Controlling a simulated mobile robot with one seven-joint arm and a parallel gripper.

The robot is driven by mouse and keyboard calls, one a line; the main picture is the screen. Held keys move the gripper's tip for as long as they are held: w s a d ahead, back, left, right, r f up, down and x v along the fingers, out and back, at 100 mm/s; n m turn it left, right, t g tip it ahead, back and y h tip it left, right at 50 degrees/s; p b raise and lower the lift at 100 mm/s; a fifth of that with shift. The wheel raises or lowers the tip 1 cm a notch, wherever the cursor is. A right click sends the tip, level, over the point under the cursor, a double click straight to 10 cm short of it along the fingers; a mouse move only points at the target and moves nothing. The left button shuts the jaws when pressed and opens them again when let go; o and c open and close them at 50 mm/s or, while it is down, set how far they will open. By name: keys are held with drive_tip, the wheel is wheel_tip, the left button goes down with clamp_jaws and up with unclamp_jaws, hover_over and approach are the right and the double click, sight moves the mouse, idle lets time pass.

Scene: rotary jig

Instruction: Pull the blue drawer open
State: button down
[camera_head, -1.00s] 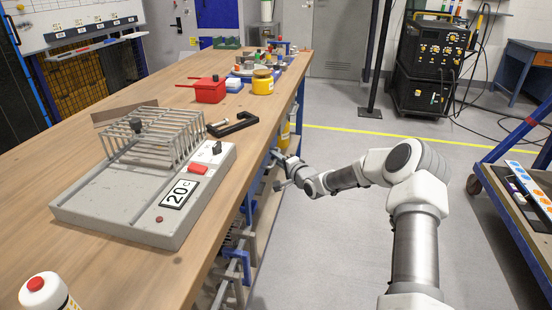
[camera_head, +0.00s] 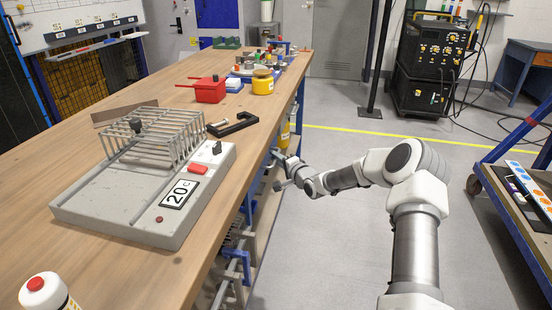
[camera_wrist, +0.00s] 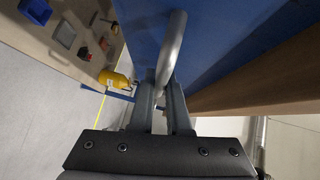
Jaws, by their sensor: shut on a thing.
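The blue drawer front (camera_wrist: 225,40) fills the upper middle of the wrist view. Its silver bar handle (camera_wrist: 172,48) stands out from it. My gripper (camera_wrist: 163,98) has its two fingers closed on the near end of the handle. In the head view my gripper (camera_head: 279,170) is at the right side of the workbench, below the top. There the drawer is mostly hidden by the bench edge and my gripper. I cannot tell from these views whether the drawer stands out from its frame.
The wooden workbench (camera_head: 128,270) carries a grey jig with a wire rack (camera_head: 120,225), a black clamp (camera_head: 232,124), a red box (camera_head: 209,91) and a yellow pot (camera_head: 263,82). A blue-framed cart (camera_head: 500,150) stands at the right. The floor beside the bench is clear.

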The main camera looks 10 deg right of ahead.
idle(0.3)
drive_tip(key=s+d+p, duration=0.2)
drive_tip(key=s+d, duration=0.2)
drive_tip(key=d, duration=0.5)
drive_tip(key=s+d+p, duration=0.1)
drive_tip(key=s+d, duration=0.3)
drive_tip(key=d, duration=0.6)
drive_tip(key=s+d+p, duration=0.2)
drive_tip(key=s+d, duration=0.2)
drive_tip(key=d, duration=0.6)
drive_tip(key=shift+d+p, duration=0.15)
drive_tip(key=shift+p, duration=0.15)
drive_tip(key=shift+s, duration=0.1)
drive_tip(key=c, duration=0.9)
unclamp_jaws()
drive_tip(key=p+v, duration=0.4)
drive_tip(key=v, duration=1.3)
drive_tip(key=shift+s, duration=0.2)
